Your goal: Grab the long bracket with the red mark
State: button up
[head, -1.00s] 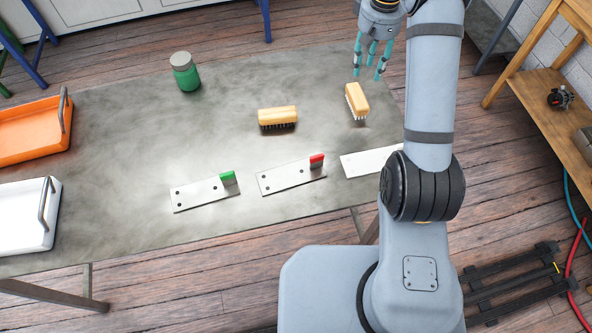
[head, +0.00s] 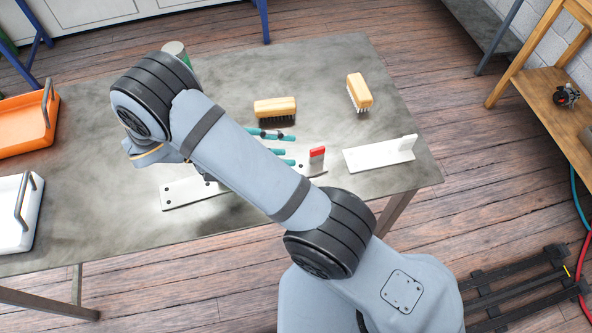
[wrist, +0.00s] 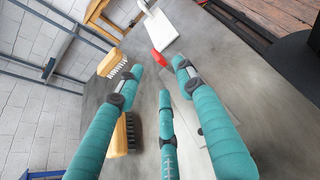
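The bracket with the red mark is a flat light metal plate (head: 314,170) with an upright red tab (head: 317,152). It lies on the grey table, and my arm hides much of the plate in the head view. In the wrist view the red tab (wrist: 158,57) shows just beyond the fingertips, and the plate is partly behind the right finger. My gripper (head: 288,150) has teal fingers pointing toward the red tab from the left. In the wrist view my gripper (wrist: 158,80) is open with its fingers spread and nothing between them.
An unmarked white bracket (head: 375,155) lies to the right. Two brushes (head: 275,107) (head: 359,91) stand behind. A jar (head: 176,50), an orange tray (head: 20,148) and a white tray (head: 12,240) are left.

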aim_at(314, 151)
jog(key=shift+s+a+n+t, duration=0.3)
jog(key=shift+a+n+t, duration=0.05)
jog(key=shift+n+t, duration=0.05)
jog(key=shift+d, duration=0.3)
jog(key=x, duration=0.4)
jog(key=shift+w+p, duration=0.1)
jog(key=shift+p, duration=0.2)
jog(key=p+x, duration=0.1)
jog(key=x, duration=0.4)
jog(key=shift+w+d+f, duration=0.1)
jog(key=shift+w+d, duration=0.1)
jog(key=c, duration=0.4)
grip_shut()
